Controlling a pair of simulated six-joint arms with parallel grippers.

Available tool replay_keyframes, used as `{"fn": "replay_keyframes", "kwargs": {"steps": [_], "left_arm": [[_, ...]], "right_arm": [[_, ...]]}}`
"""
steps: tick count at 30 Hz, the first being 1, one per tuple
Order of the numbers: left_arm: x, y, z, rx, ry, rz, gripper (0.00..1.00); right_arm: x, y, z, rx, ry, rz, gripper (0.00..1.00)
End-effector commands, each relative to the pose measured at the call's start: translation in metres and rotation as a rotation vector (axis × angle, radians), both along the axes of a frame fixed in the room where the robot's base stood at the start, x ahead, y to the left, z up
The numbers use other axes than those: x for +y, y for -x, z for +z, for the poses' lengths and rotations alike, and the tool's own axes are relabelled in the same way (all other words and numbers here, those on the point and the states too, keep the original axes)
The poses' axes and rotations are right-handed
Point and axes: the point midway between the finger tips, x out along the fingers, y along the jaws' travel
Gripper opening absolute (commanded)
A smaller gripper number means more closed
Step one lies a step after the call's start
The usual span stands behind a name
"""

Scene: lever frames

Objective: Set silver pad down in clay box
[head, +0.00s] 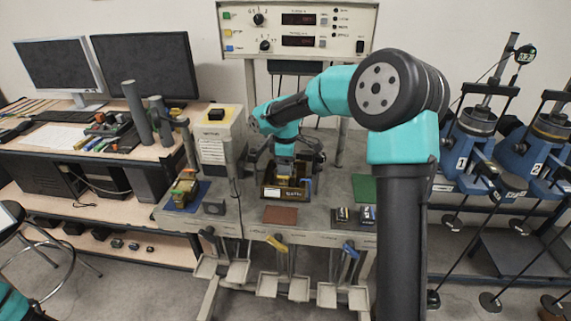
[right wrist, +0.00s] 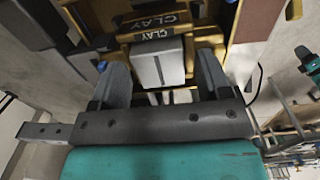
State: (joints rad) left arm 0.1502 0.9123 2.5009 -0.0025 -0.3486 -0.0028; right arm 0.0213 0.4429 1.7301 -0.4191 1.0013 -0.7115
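The clay box (head: 270,192) is a dark and ochre box on the grey bench, below my right gripper (head: 285,172). In the right wrist view its ochre frame (right wrist: 190,20) carries CLAY lettering. A silver pad (right wrist: 160,66), a pale grey block, is between the two fingers of my right gripper (right wrist: 162,85), at the box. The fingers stand wide apart, with a narrow gap to the pad at the right; finger contact is not clear. The pad's underside is hidden. My left gripper is out of view.
On the bench are a red-brown mat (head: 280,214), a green mat (head: 364,188), two small dark modules (head: 343,214) at the right and a blue mat (head: 181,204) bearing a yellow-green item. A control panel (head: 300,30) stands behind. Colored levers (head: 277,243) hang in front.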

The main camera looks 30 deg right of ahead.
Motion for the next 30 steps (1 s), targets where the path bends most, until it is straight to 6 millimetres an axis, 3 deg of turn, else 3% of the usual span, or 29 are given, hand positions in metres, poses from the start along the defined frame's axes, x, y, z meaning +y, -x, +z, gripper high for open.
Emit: {"fn": "replay_keyframes", "kwargs": {"steps": [14, 20, 30], "left_arm": [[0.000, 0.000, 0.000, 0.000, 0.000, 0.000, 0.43], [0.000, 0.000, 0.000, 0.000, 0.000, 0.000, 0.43], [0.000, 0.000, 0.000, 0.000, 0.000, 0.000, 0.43]], "right_arm": [[0.000, 0.000, 0.007, 0.001, 0.001, 0.000, 0.78], [0.000, 0.000, 0.035, -0.003, 0.000, 0.000, 0.78], [0.000, -0.001, 0.100, -0.004, 0.000, 0.000, 0.78]]}}
